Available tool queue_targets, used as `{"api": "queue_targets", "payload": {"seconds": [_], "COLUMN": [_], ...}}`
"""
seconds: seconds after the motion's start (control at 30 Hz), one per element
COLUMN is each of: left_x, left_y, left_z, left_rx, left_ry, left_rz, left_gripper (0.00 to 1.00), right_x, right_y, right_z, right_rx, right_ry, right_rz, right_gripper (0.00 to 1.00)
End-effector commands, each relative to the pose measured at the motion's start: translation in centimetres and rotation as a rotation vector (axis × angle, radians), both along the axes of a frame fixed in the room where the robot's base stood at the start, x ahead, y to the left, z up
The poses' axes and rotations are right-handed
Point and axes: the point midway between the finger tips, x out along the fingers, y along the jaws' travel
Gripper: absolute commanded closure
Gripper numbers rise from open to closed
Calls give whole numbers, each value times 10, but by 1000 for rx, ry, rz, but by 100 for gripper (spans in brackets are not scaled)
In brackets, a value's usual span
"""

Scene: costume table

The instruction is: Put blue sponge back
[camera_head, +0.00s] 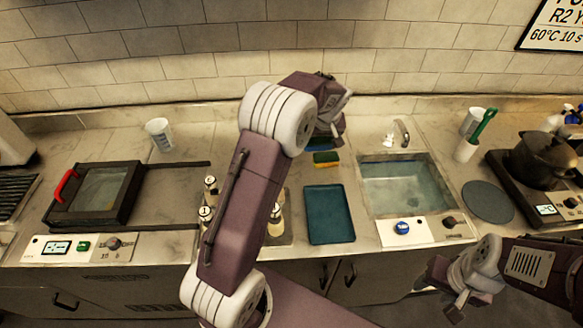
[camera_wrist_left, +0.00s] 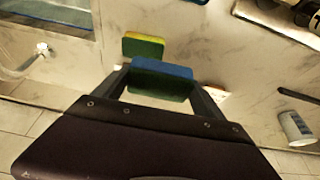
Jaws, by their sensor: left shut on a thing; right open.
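The blue sponge (camera_wrist_left: 161,70) has a blue face and a dark green side. In the left wrist view it sits between the two fingers of my left gripper (camera_wrist_left: 160,92), which is shut on it. In the head view my left gripper (camera_head: 327,135) is near the back of the counter, and the arm hides much around it. A yellow and green sponge (camera_head: 327,158) lies on the counter just in front of it; it also shows in the left wrist view (camera_wrist_left: 143,46). My right gripper (camera_head: 455,292) is open and empty, in front of the counter.
A blue tray (camera_head: 330,214) lies in front of the sponges. A sink (camera_head: 405,185) with water is to the right, then a grey round mat (camera_head: 487,202) and a pot (camera_head: 542,160). Small shakers (camera_head: 275,222) stand behind my left arm. A white cup (camera_head: 159,134) stands at the back left.

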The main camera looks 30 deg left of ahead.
Motion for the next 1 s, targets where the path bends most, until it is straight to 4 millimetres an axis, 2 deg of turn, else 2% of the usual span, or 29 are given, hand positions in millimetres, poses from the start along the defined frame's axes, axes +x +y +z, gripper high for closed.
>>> {"api": "queue_targets", "payload": {"seconds": [0.13,0.3,0.37,0.6,0.7,0.83,1.0], "left_x": [2,1,-1,-20,-25,-29,-29], "left_y": [-16,-14,-5,59,79,94,96], "left_z": [0,-1,-6,-44,-58,-68,-75], "left_rx": [0,0,1,0,-1,0,1], "left_ry": [-1,1,3,6,4,3,2], "left_rz": [-30,-33,-32,-28,-30,-33,-35], "left_gripper": [57,57,57,57,57,57,57], "right_x": [0,0,0,0,0,0,0], "right_y": [0,0,0,0,0,0,0], "right_z": [-4,-3,-1,12,17,20,19], "right_rx": [0,0,0,0,0,0,0], "right_ry": [0,0,0,0,0,0,0], "right_rz": [0,0,0,0,0,0,0], "right_gripper": [51,51,51,51,51,51,51]}}
